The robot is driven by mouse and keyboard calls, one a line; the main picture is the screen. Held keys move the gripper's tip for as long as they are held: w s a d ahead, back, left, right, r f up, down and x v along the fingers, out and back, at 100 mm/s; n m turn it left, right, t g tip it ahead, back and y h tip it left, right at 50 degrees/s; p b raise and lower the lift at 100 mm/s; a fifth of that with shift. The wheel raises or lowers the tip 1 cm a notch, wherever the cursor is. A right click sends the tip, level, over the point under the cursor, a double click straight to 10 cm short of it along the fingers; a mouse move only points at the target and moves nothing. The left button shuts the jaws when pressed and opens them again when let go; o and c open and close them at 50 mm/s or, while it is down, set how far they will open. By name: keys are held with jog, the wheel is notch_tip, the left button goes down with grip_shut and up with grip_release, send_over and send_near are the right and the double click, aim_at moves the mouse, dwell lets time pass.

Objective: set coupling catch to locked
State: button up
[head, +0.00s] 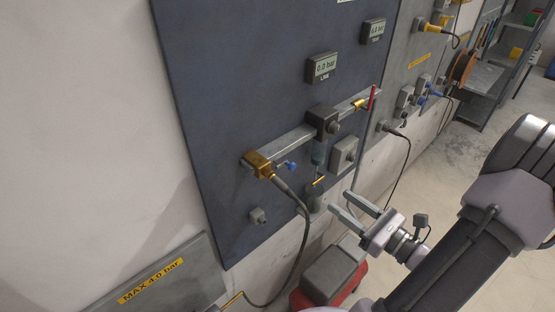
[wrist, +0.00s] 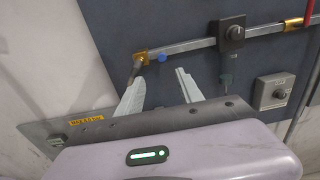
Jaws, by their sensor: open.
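A brass coupling (head: 260,166) sits at the left end of a grey metal rail on the dark blue wall panel, with a black hose (head: 292,197) leaving it. It also shows in the wrist view (wrist: 140,58). A small blue knob (head: 287,165) is just right of the coupling, and shows in the wrist view (wrist: 162,57). No part is labelled as the catch, so I cannot tell its position. My gripper (head: 340,201) is open and empty, right of and below the coupling in the head view. Its fingers (wrist: 160,76) point toward the coupling and knob in the wrist view.
A dark block with a knob (head: 322,121) sits mid-rail; a red lever (head: 372,98) is at its right end. A grey box (head: 344,154) and a gauge reading 0.0 bar (head: 322,68) are on the panel. A grey plate marked MAX 4.0 bar (head: 125,285) is lower left.

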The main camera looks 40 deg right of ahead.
aim_at(294, 167)
jog(key=w+p, duration=0.1)
jog(key=w, duration=0.4)
jog(key=w+p, duration=0.1)
jog(key=w, duration=0.4)
jog(key=w+p, duration=0.1)
jog(key=w, duration=0.5)
jog(key=shift+w+a+f, duration=0.1)
jog(key=shift+a, duration=0.3)
grip_shut()
